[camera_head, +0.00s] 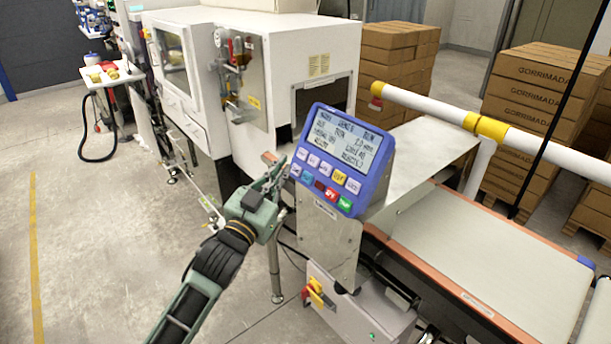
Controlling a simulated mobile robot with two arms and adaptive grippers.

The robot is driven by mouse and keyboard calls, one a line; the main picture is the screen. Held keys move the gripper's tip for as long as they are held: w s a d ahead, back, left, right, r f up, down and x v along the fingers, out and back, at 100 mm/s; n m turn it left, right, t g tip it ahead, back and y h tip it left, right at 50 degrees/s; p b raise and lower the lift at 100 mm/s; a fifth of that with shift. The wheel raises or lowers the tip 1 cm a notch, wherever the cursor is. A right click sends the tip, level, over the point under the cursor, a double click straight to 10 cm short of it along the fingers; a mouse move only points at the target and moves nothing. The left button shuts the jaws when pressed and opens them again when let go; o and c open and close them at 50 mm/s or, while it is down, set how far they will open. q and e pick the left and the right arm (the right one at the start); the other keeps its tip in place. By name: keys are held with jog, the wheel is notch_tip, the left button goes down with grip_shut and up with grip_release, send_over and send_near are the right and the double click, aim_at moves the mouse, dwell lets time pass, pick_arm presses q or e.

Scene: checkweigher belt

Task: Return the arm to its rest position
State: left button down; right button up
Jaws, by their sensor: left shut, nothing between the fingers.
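My left gripper (272,181) is raised in front of the checkweigher, at the end of my arm coming up from the bottom left. Its fingers are shut and empty. The fingertips are close to the left edge of the blue control panel (343,155); I cannot tell whether they touch it. The panel has a lit screen and several coloured buttons, including a red one and a green one. My right gripper does not show.
The checkweigher belt (490,255) runs to the right, with a white and yellow rail (540,147) behind it. A white machine housing (325,52) stands behind the panel. Stacked cartons (535,95) are at the back right. The floor (110,240) at left is clear.

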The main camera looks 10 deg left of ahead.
pick_arm(q)
jog(key=shift+f, duration=0.1)
dwell(0.3)
notch_tip(320, 180, down, 23)
jog(key=s+a+n+g+y, duration=0.1)
jog(key=a+n+g+y, duration=0.1)
jog(key=a+g, duration=0.15)
jog(key=s+a+f+g+y, duration=0.1)
jog(key=s+f+g, duration=0.2)
jog(key=s+f, duration=0.55)
jog(key=s+f+g+y, duration=0.1)
jog(key=s+f+g, duration=0.2)
jog(key=f, duration=1.1)
jog(key=s+f+g, duration=0.3)
jog(key=s+f, duration=0.5)
jog(key=s, duration=0.7)
jog(key=s+f+g, duration=0.3)
jog(key=s+f, duration=0.5)
jog(key=s, duration=0.7)
jog(key=s+f+g, duration=0.3)
jog(key=s+f, duration=0.6)
jog(key=s, duration=0.6)
jog(key=shift+d+n+y, duration=0.15)
jog(key=shift+n+y, duration=0.15)
jog(key=shift+n, duration=0.1)
